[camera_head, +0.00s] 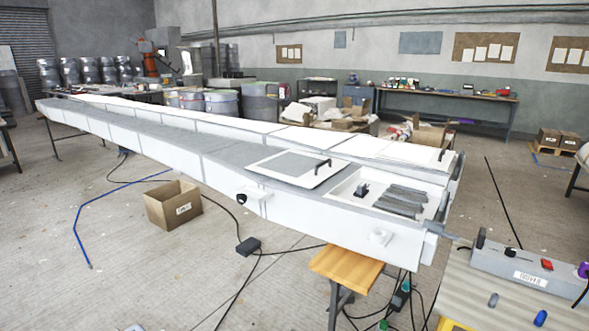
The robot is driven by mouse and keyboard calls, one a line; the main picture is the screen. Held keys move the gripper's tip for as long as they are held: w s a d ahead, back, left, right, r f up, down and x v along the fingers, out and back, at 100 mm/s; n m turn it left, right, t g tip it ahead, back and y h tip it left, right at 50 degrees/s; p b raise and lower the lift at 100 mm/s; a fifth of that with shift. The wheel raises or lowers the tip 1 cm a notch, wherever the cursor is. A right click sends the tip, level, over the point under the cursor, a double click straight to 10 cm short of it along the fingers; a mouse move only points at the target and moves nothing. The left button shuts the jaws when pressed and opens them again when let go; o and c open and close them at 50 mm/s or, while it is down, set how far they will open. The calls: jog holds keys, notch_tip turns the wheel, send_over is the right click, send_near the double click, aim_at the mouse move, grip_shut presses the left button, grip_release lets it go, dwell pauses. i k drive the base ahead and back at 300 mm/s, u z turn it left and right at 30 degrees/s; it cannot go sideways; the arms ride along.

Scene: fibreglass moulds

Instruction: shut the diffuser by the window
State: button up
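I cannot pick out a window or anything clearly recognisable as a diffuser in the head view. A long white body (310,218) with a grey top runs from the far left to the right foreground. A white square panel (260,168) with a grey inset and a black handle lies on its top. Beside it is an uncovered recess (362,201) holding grey strips (403,200) and a small dark part. Another white panel (410,153) with a black handle lies along the far side. My gripper is not in view.
A grey control box (522,262) stands on the right foreground table (478,292) near small blue and grey pieces. A wooden stool (346,268) is below the white body. A cardboard box (174,206) and cables lie on the floor. The left foreground floor is mostly clear.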

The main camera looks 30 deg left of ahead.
aim_at(304, 169)
jog(key=u, duration=1.25)
jog(key=k, duration=1.25)
jog(key=z, duration=0.4)
jog(key=i, duration=0.8)
jog(key=z, duration=0.5)
jog(key=i, duration=1.15)
jog(key=u, duration=0.4)
